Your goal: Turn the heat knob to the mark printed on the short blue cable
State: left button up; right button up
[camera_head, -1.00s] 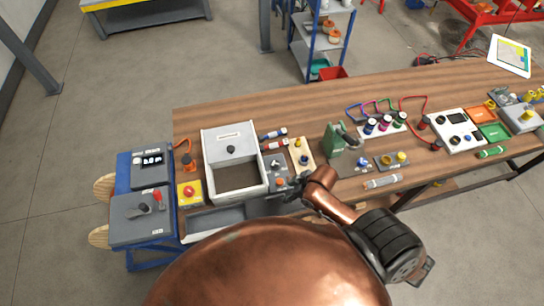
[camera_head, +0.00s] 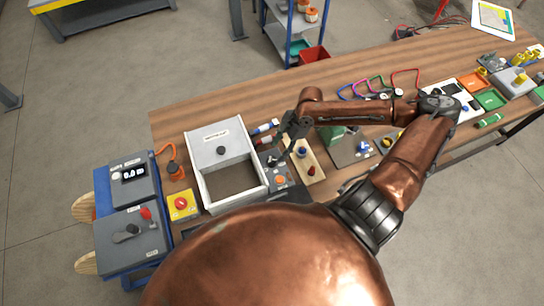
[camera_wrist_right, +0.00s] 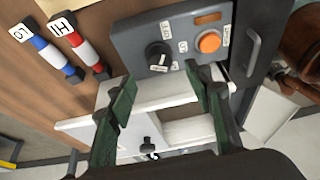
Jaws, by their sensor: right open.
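The grey control box (camera_wrist_right: 200,40) in the right wrist view carries a round black knob (camera_wrist_right: 158,55) with a white pointer mark, and an orange button (camera_wrist_right: 208,42). Small printed labels surround the knob, too small to read surely. A short blue-and-white cable (camera_wrist_right: 52,54) with a "LO" tag lies left of the box. It also shows in the head view (camera_head: 264,127). My right gripper (camera_wrist_right: 162,80) is open and empty. Its fingers stand apart, with the knob between and beyond their tips. In the head view the right gripper (camera_head: 283,152) hangs over the box. My left gripper is not in view.
A short red-and-white cable (camera_wrist_right: 85,47) with a "HI" tag lies beside the blue one. A white open-topped box (camera_head: 196,176) stands left of the control box, and a wooden block with knobs (camera_head: 316,172) stands right. Bare table (camera_head: 240,105) lies behind.

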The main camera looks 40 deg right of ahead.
aim_at(272, 160)
jog(key=x, duration=0.5)
jog(key=shift+w+a+f, duration=0.15)
jog(key=shift+a, duration=0.05)
jog(key=shift+a+f, duration=0.2)
jog(key=shift+f, duration=0.3)
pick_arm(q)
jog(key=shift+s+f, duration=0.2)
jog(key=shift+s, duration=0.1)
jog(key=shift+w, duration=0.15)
pick_arm(e)
jog(key=shift+c, duration=0.6)
jog(key=c, duration=1)
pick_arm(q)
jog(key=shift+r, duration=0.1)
pick_arm(e)
jog(key=shift+c, duration=0.2)
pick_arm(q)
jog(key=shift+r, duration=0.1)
